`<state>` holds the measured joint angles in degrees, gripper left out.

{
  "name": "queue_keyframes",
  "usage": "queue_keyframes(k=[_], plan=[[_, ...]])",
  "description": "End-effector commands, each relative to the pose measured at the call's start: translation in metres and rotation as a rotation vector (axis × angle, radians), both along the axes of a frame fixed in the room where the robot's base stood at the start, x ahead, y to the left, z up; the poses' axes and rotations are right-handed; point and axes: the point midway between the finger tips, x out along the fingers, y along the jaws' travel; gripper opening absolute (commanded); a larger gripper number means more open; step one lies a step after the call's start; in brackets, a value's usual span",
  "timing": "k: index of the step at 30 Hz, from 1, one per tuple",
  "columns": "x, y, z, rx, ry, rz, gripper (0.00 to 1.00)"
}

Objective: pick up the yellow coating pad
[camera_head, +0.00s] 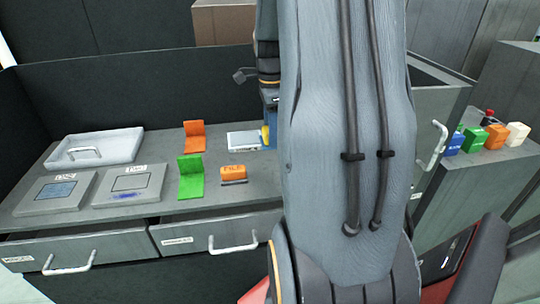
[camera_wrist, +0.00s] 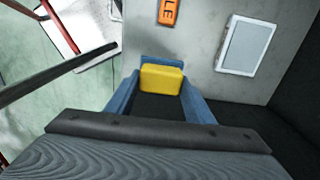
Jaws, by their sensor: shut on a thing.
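The yellow coating pad (camera_wrist: 162,79) is between the blue fingers of my gripper (camera_wrist: 162,88) in the wrist view, and the gripper is shut on it. In the head view a small yellow edge of the pad (camera_head: 265,136) shows beside a blue finger, just left of my arm. Most of the gripper is hidden behind my arm there. Whether the pad touches the bench top cannot be told.
The grey bench holds a white-framed tablet (camera_head: 244,140), an orange FILE block (camera_head: 233,173), orange (camera_head: 194,136) and green (camera_head: 190,176) angled pieces, two flat panels and a pale tray (camera_head: 96,148). Several coloured blocks (camera_head: 496,136) stand at right. Dark walls rise behind the bench.

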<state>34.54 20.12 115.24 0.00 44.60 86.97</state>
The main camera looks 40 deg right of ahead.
Motion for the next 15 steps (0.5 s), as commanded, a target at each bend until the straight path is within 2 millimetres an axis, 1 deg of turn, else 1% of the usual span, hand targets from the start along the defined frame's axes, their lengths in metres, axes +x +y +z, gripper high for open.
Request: queue_keyframes(k=[1,6,10,15], plan=[[0.002,-0.001,0.017,-0.004,-0.007,0.000,0.18],[0.001,-0.001,0.068,-0.004,-0.006,0.000,0.18],[0.001,-0.001,0.100,-0.003,-0.004,0.000,0.18],[0.001,0.000,0.129,-0.001,-0.002,0.000,0.18]])
